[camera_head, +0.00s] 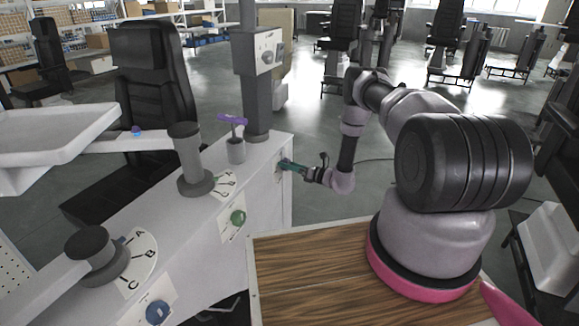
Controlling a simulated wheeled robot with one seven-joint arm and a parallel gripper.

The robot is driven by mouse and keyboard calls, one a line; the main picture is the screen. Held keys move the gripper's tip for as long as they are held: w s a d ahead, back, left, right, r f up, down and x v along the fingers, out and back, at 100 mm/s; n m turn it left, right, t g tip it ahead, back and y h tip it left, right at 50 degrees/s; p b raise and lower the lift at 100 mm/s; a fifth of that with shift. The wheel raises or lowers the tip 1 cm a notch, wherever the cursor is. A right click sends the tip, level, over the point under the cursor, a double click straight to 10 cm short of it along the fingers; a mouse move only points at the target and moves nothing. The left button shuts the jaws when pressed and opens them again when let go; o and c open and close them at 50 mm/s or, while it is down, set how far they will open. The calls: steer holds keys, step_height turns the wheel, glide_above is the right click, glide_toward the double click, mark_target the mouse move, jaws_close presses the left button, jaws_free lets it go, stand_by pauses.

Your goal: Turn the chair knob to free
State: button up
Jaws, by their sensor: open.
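A green knob (238,217) and a blue knob (157,312) are on the console's front face, apart from my gripper. A grey knob (267,57) is on the column box. No readable label shows which one is the chair knob.
A black chair (150,75) stands behind the console. Two lettered dials with grey posts (188,160) and a purple-topped lever (233,120) rise from the console top. A wooden surface (320,275) lies below my arm. Open floor is behind my gripper.

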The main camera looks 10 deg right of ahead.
steer(key=c, duration=1.3)
steer(key=shift+c, duration=0.2)
steer(key=shift+n, duration=0.4)
steer(key=n+y, duration=0.1)
steer(key=n, duration=1.6)
steer(key=shift+f+n+g+y, duration=0.2)
steer(key=shift+n+g+y, duration=0.1)
steer(key=shift+n+y, duration=0.1)
steer(key=shift+n, duration=0.3)
steer(key=o, duration=1.3)
